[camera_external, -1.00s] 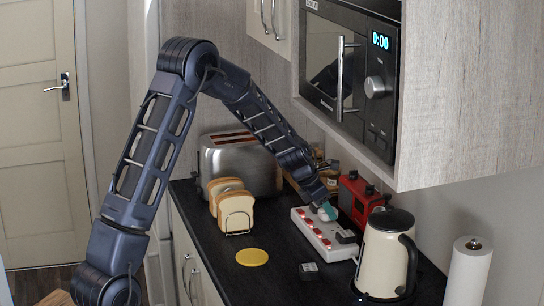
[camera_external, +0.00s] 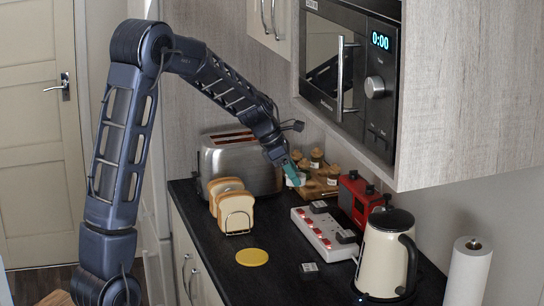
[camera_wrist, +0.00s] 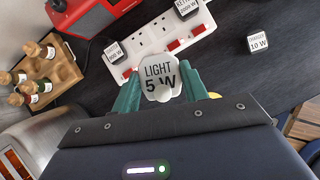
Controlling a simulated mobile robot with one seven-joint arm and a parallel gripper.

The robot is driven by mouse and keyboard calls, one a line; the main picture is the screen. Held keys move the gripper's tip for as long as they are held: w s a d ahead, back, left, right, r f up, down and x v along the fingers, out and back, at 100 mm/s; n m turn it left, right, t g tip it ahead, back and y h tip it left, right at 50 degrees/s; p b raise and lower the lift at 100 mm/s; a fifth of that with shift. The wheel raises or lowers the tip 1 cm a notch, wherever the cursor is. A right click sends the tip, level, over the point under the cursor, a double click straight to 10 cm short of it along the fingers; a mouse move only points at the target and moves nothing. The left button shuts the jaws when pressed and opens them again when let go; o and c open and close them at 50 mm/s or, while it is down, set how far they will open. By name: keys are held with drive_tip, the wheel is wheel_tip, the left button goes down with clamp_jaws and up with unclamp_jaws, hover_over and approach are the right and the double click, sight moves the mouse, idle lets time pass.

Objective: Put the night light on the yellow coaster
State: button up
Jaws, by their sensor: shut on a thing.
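My gripper (camera_external: 293,174) is shut on the night light, a white plug-like piece marked "LIGHT 5 W" (camera_wrist: 160,82), held between its teal fingers in the wrist view. In the external view it is small and partly hidden, held in the air above the far end of the white power strip (camera_external: 318,236). The yellow coaster (camera_external: 252,257) lies flat and bare on the dark counter, left of the strip and in front of the toast rack. Only a sliver of yellow shows beside the fingers in the wrist view.
The strip holds two other plugs (camera_external: 346,237) (camera_wrist: 115,53). A loose "CHARGER 10 W" cube (camera_external: 309,268) lies right of the coaster. The toast rack (camera_external: 234,212), toaster (camera_external: 240,165), spice jars (camera_external: 318,160), red radio (camera_external: 358,198) and kettle (camera_external: 386,255) stand around. The counter around the coaster is clear.

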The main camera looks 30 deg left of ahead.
drive_tip(key=s+a+r+m+g, duration=0.1)
drive_tip(key=s+a+r+m, duration=0.15)
drive_tip(key=s, duration=0.45)
drive_tip(key=s+a+r+m+g, duration=0.1)
drive_tip(key=s+a+r+m, duration=0.2)
drive_tip(key=s, duration=0.4)
hover_over(259, 258)
drive_tip(key=a, duration=0.3)
drive_tip(key=shift+g+h, duration=0.3)
wheel_tip(259, 258, down, 21)
drive_tip(key=shift+w+r, duration=0.1)
drive_tip(key=o, duration=1)
